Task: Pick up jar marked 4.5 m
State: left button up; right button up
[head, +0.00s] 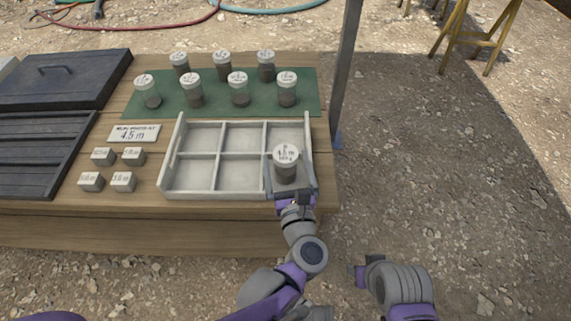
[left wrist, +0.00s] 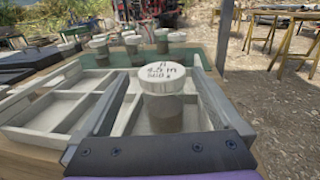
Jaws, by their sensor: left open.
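The jar marked 4.5 m (head: 286,163) has a white lid and dark contents. It stands upright at the front right compartment of the white divided tray (head: 168,180). In the left wrist view the jar (left wrist: 163,98) stands between the two fingers of my left gripper (left wrist: 160,110). My left gripper (head: 290,180) is open around the jar, with a finger on each side; contact cannot be told. The jar's base is partly hidden by the gripper in the head view.
Several lidded jars (head: 239,88) stand on a green mat (head: 310,105) behind the tray. A card reading 4.5 m (head: 134,134) and several small labelled blocks (head: 123,181) lie left of it. A dark case (head: 70,85) is at far left. A metal post (head: 347,70) rises at the table's right edge.

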pick_arm(q)
jog(key=shift+w+a+r+b, duration=0.1)
jog(key=shift+w+b, duration=0.1)
jog(key=shift+w, duration=0.7)
jog(key=shift+w+a+r+b, duration=0.1)
jog(key=shift+w+a+b, duration=0.05)
jog(key=shift+w, duration=0.8)
jog(key=shift+w+a+b, duration=0.1)
jog(key=shift+w+b, duration=0.1)
jog(key=shift+w, duration=0.7)
grip_shut()
